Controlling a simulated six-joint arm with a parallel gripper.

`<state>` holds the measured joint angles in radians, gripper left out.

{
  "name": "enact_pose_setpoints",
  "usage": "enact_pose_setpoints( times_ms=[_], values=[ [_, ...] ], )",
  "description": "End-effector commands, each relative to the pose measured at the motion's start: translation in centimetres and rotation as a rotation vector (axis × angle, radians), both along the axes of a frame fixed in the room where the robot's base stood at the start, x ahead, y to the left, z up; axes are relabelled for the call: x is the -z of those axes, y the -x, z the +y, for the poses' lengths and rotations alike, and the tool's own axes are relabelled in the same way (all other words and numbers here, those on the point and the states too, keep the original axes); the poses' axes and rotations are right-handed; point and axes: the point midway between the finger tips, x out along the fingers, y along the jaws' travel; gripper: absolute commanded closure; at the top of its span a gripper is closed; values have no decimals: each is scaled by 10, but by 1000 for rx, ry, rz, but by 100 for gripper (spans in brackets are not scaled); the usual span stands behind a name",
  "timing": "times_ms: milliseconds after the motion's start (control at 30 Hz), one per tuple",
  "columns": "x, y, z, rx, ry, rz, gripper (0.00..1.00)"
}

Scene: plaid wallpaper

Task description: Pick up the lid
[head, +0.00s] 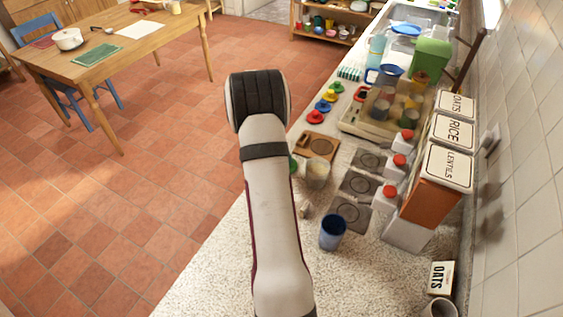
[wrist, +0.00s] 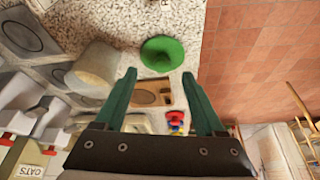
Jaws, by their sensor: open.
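A round green lid (wrist: 162,55) with a raised knob lies on the speckled counter in the wrist view. In the head view only a sliver of the green lid (head: 293,165) shows beside my arm. My gripper (wrist: 159,74) is open, with its two green fingers apart and nothing visible between the tips. In the image the fingertips lie just below the lid; their height above it I cannot tell. In the head view my arm hides the gripper. Several other coloured lids, red, yellow and blue (head: 322,106), lie farther along the counter.
A pale cylindrical canister (wrist: 95,68) stands close to the green lid. The counter's edge above the tiled floor is near the lid.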

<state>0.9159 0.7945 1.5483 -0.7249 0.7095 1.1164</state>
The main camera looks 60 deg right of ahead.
Motion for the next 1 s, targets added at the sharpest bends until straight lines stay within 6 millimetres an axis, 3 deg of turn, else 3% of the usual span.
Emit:
enact_pose_setpoints(
  times_ms=[300, 567, 933, 1000],
  values=[
    [45, 3, -28, 0, -2, 0, 29],
    [48, 3, -30, -1, -1, -1, 30],
    [48, 3, -30, -1, -1, -1, 97],
    [48, 3, -30, -1, -1, -1, 100]
  ],
)
